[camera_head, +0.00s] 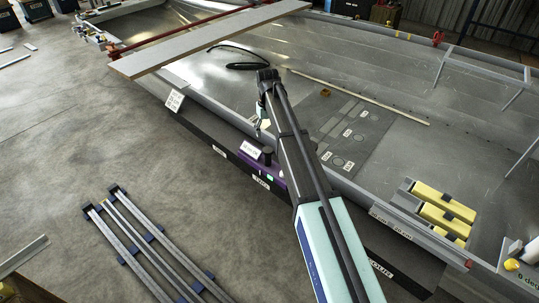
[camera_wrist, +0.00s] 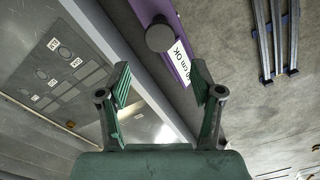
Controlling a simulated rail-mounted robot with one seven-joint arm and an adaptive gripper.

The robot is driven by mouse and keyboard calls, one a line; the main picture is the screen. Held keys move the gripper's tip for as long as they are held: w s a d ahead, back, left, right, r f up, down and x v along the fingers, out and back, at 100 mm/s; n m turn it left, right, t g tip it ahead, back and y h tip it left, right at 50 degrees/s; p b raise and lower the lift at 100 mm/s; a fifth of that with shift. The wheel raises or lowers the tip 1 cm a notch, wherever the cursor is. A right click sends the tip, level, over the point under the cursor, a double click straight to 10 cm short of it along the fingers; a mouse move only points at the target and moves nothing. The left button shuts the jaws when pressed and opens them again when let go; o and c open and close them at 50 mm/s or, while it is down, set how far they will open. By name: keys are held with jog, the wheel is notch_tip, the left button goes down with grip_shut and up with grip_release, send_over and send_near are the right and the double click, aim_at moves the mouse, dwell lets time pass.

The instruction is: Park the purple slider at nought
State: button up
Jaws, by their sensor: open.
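The purple slider (camera_head: 277,172) sits on the dark rail along the near side of the hull, partly hidden by my arm. A dark round knob (camera_head: 267,153) stands on it, and a white label (camera_head: 250,150) is beside the knob. In the wrist view the purple slider (camera_wrist: 182,71) runs diagonally at the top. Its knob (camera_wrist: 160,38) shows beyond the fingertips, roughly centred between them. My gripper (camera_wrist: 162,85) is open, with nothing between its green-padded fingers. In the head view my gripper (camera_head: 261,128) is near the knob, apart from it as far as I can tell.
Small white labels (camera_head: 219,151) mark the rail; their text is too small to read surely. A plank (camera_head: 205,40) spans the hull. Yellow blocks (camera_head: 445,208) sit at the right. Metal rails (camera_head: 140,245) lie on the floor. A marked panel (camera_head: 340,130) lies inside the hull.

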aim_at(268, 155)
notch_tip(268, 155, down, 13)
jog(key=shift+f, duration=0.2)
jog(key=shift+c, duration=0.3)
grip_shut()
